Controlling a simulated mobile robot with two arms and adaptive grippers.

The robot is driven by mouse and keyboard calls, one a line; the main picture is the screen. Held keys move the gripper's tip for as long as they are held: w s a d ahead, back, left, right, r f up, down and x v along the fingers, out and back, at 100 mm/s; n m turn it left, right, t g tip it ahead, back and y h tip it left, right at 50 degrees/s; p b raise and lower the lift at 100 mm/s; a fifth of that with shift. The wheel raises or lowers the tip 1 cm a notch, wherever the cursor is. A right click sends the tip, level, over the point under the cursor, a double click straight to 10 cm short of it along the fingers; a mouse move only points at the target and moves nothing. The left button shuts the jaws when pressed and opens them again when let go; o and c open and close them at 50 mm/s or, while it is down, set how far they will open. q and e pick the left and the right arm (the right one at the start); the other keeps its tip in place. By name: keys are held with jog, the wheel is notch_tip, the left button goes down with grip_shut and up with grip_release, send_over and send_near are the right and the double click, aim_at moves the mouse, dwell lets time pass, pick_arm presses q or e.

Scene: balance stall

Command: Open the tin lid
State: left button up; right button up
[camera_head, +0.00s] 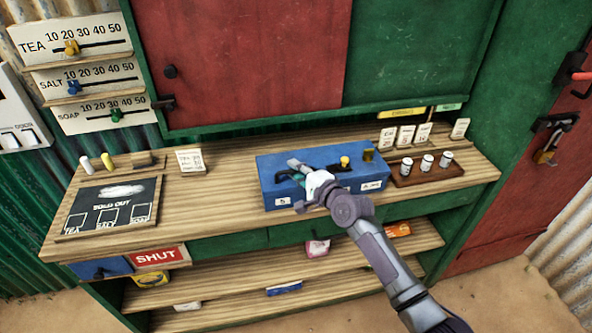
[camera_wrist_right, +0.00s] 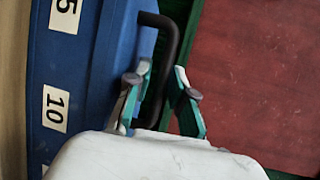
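The blue tin (camera_head: 325,187) sits on the wooden counter with its lid down. It has dark bars and a yellow knob (camera_head: 345,161) on top, and pale number labels on its front. My right gripper (camera_head: 299,172) is over the left part of its top. In the right wrist view, a black bent handle (camera_wrist_right: 168,40) rises beside the blue surface (camera_wrist_right: 88,75) and runs down between the fingers of my right gripper (camera_wrist_right: 161,88). The fingers stand apart with visible gaps; firm contact does not show. My left gripper is not in view.
A wooden tray (camera_head: 428,173) with several small metal-topped weights stands right of the tin. Price cards (camera_head: 405,135) stand behind it.

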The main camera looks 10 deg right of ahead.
grip_shut()
dwell(0.4)
